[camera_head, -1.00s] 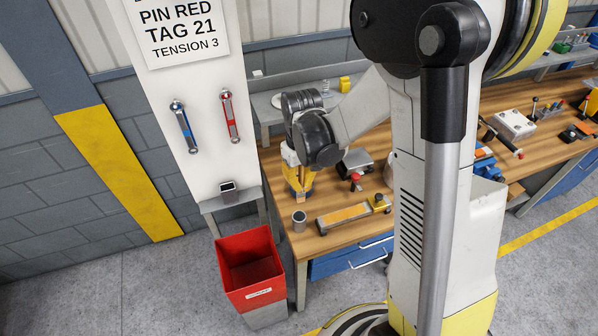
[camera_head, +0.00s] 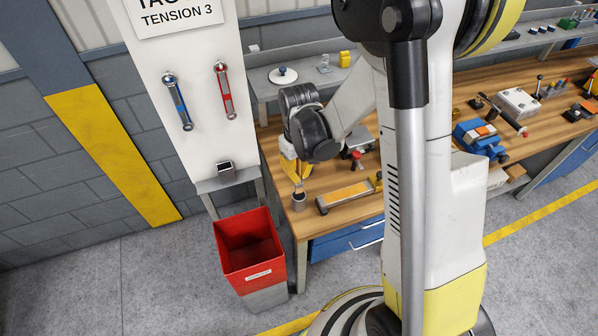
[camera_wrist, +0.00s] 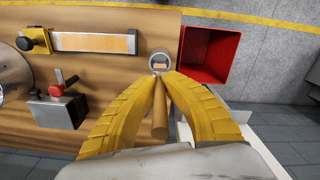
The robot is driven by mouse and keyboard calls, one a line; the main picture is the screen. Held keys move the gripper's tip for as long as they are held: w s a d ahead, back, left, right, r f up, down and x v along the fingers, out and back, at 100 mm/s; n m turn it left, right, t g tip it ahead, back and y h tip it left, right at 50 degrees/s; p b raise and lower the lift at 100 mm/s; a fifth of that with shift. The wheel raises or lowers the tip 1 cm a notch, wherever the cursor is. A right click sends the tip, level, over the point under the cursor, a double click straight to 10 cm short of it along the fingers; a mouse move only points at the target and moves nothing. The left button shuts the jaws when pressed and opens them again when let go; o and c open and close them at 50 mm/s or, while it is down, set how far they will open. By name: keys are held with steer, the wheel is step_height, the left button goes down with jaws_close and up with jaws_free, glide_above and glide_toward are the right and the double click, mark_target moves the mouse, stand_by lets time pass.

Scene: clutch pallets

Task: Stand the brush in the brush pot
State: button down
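My gripper (camera_wrist: 159,78) has its two yellow fingers closed together on the brush (camera_wrist: 160,112), whose wooden handle shows between them in the wrist view. In the head view my gripper (camera_head: 296,176) points down at the near left corner of the bench. The brush pot (camera_head: 299,203) is a small grey cylinder standing upright just below the fingertips; it also shows in the wrist view (camera_wrist: 152,60). A tan brush end shows over the pot's opening. I cannot tell whether it is inside the pot or above it.
A red bin (camera_head: 248,250) stands on the floor beside the bench (camera_head: 281,212). A tray with an orange strip (camera_head: 347,194) lies right of the pot. A metal block with a red knob (camera_head: 356,156) stands behind it.

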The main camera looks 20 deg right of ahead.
mark_target(299, 183)
steer(key=shift+f+b, duration=2.45)
steer(key=shift+f, duration=0.4)
steer(key=c, duration=1.5)
jaws_free()
steer(key=shift+c, duration=0.2)
steer(key=shift+r, duration=0.15)
step_height(299, 183, up, 12)
steer(key=shift+f, duration=0.1)
steer(key=shift+s, duration=0.1)
